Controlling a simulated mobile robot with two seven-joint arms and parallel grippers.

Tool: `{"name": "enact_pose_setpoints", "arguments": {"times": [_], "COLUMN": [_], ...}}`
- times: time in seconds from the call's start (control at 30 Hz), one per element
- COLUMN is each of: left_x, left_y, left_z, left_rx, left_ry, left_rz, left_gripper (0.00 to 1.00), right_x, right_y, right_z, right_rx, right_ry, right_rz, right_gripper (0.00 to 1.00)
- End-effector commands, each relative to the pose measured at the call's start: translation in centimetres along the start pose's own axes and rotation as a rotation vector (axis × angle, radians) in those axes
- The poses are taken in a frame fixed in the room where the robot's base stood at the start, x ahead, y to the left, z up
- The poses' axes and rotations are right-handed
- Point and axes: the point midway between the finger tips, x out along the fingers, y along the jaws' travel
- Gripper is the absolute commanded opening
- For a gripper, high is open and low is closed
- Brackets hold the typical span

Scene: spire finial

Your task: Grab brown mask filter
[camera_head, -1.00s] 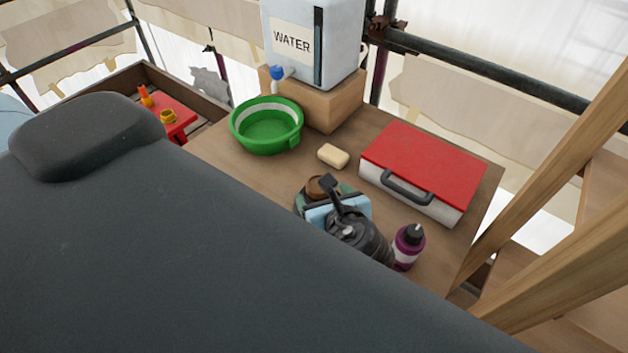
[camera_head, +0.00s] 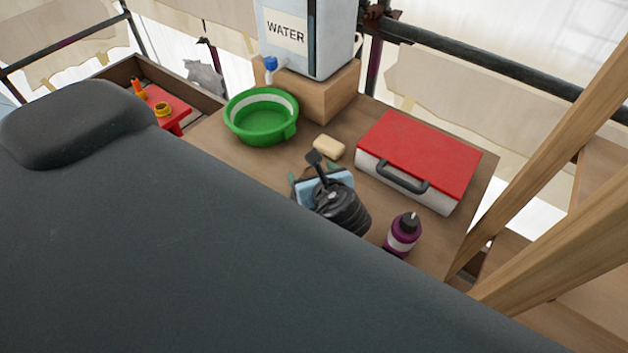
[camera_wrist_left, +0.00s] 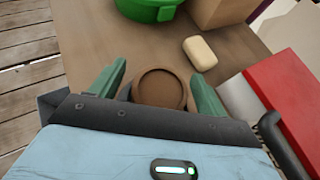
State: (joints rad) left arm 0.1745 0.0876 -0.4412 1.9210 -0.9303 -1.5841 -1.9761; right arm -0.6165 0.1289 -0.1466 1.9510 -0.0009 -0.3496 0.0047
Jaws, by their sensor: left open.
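The brown mask filter (camera_wrist_left: 159,88) is a round brown piece with a raised circular rim, on the brown table top. In the left wrist view it lies between the two green fingers of my left gripper (camera_wrist_left: 159,72), which is open. Its lower part is hidden by the gripper body. I cannot tell whether the fingers touch it. In the head view my left gripper (camera_head: 322,178) hangs over the middle of the table (camera_head: 370,205), and its wrist hides most of the filter. My right gripper is not in view.
A pale soap bar (camera_head: 329,147) and a green basin (camera_head: 262,117) lie beyond the gripper. A red-lidded case (camera_head: 420,150) is to the right, a purple bottle (camera_head: 402,234) to the near right. A water container (camera_head: 310,40) stands on a wooden block (camera_head: 330,92).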

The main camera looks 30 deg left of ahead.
Motion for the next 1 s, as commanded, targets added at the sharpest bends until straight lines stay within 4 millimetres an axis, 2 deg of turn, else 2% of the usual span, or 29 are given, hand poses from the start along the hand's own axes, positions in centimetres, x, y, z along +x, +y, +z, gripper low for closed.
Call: {"name": "enact_pose_setpoints", "arguments": {"times": [0.3,0.67,1.0], "left_x": [0.56,0.53,0.40], "left_y": [0.00,-0.01,-0.03], "left_z": [0.03,0.03,0.27], "left_rx": [-0.001,-0.001,-0.002], "left_ry": [0.000,0.000,0.000], "left_rz": [-0.001,-0.001,-0.001], "left_gripper": [0.76,0.28,0.27], "right_x": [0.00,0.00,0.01], "right_y": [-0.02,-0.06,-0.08], "right_z": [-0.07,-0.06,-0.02], "right_rx": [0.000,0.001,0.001], "right_ry": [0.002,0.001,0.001], "right_rz": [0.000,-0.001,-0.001], "right_gripper": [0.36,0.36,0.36]}}
